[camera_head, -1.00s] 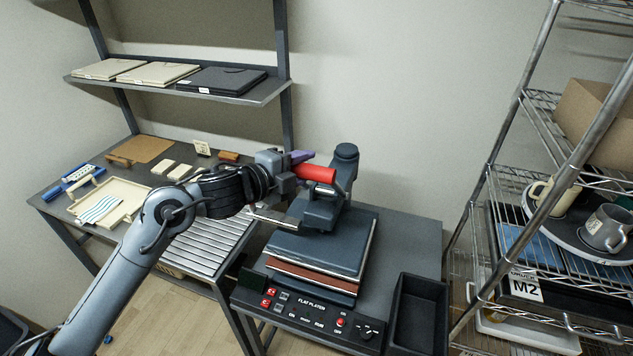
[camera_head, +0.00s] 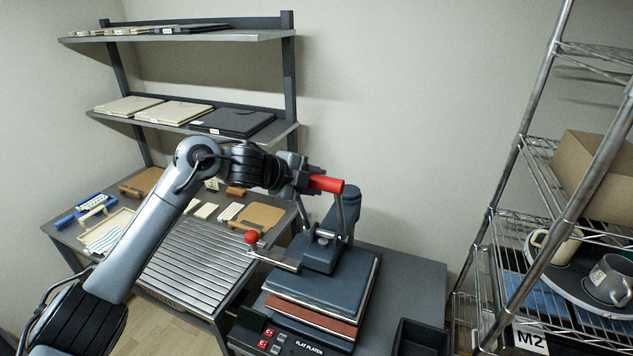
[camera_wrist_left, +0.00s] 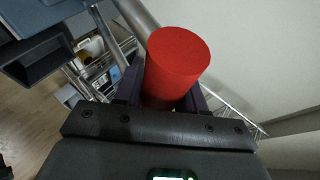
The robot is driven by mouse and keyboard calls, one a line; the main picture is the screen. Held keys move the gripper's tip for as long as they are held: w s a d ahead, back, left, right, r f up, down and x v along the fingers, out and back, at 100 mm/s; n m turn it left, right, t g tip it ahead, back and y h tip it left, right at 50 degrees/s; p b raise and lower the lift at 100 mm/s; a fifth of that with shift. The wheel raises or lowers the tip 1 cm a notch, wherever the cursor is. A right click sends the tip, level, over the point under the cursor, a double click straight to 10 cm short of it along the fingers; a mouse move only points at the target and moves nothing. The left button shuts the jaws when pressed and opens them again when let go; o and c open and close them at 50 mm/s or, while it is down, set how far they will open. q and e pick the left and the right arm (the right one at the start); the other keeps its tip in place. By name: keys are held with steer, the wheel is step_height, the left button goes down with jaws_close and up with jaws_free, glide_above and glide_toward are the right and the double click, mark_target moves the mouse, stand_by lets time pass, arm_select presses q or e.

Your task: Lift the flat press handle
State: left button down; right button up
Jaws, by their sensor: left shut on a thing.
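The flat press (camera_head: 318,285) stands on a grey table, with dark upper plate and a reddish-brown layer below it. Its handle has a red grip (camera_head: 326,184), raised above the press on metal arms. My left gripper (camera_head: 308,182) is shut on the red grip, coming from the left. In the left wrist view the red grip (camera_wrist_left: 178,62) sits between the fingers, which are partly hidden behind it. A small lever with a red ball knob (camera_head: 252,237) sticks out to the left of the press. My right gripper is not in view.
A slatted table (camera_head: 195,258) with trays and small items stands to the left, under shelves with flat boxes (camera_head: 232,122). A wire rack with mugs (camera_head: 609,279) and a cardboard box (camera_head: 597,175) stands at the right. A black bin (camera_head: 420,338) is beside the press.

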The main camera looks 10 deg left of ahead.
arm_select(q)
steer(key=shift+f, duration=0.35)
steer(key=c, duration=0.8)
jaws_free()
steer(key=shift+o, duration=0.2)
steer(key=shift+s+a+r, duration=0.1)
steer(key=shift+r, duration=0.05)
steer(key=shift+s+a+r+b, duration=0.3)
steer(key=shift+s+b, duration=0.15)
steer(key=b+v, duration=0.3)
steer(key=v, duration=0.6)
steer(key=shift+r+b, duration=0.2)
steer(key=shift+b, duration=0.1)
steer(key=shift+s+a, duration=0.1)
